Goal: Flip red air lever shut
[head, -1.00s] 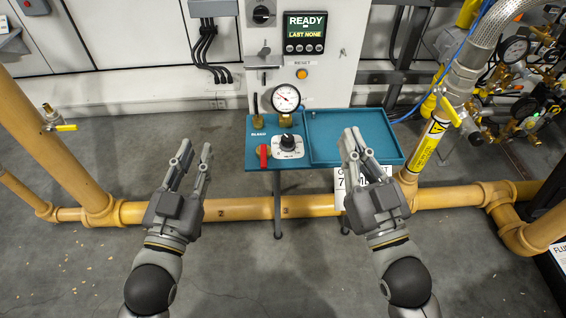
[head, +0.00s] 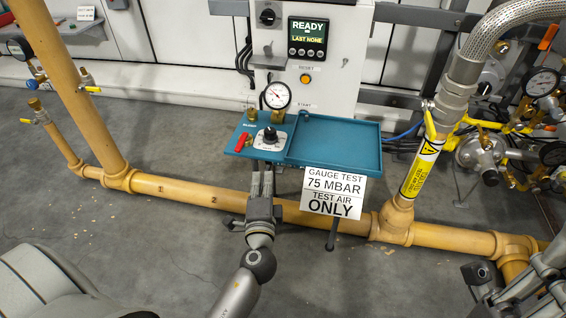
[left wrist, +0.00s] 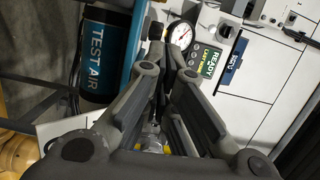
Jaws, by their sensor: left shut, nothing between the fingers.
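The red air lever (head: 241,142) sits at the left end of the teal bench panel (head: 234,151), beside the brass fitting and the black knob (head: 270,135). My left gripper (head: 262,173) is shut and empty, its fingertips just below the panel's front edge in the head view, right of and below the lever. In the left wrist view the fingers (left wrist: 162,68) come together in front of the gauge (left wrist: 181,34); I cannot make out the lever there. Part of my right arm and gripper (head: 535,278) shows at the lower right edge, its fingers unclear.
The blue tray (head: 376,150) is right of the panel, with a gauge test sign (head: 334,192) below it. A yellow pipe (head: 185,190) runs low across the floor. A TEST AIR cylinder (left wrist: 104,45) shows in the left wrist view. Floor in front is clear.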

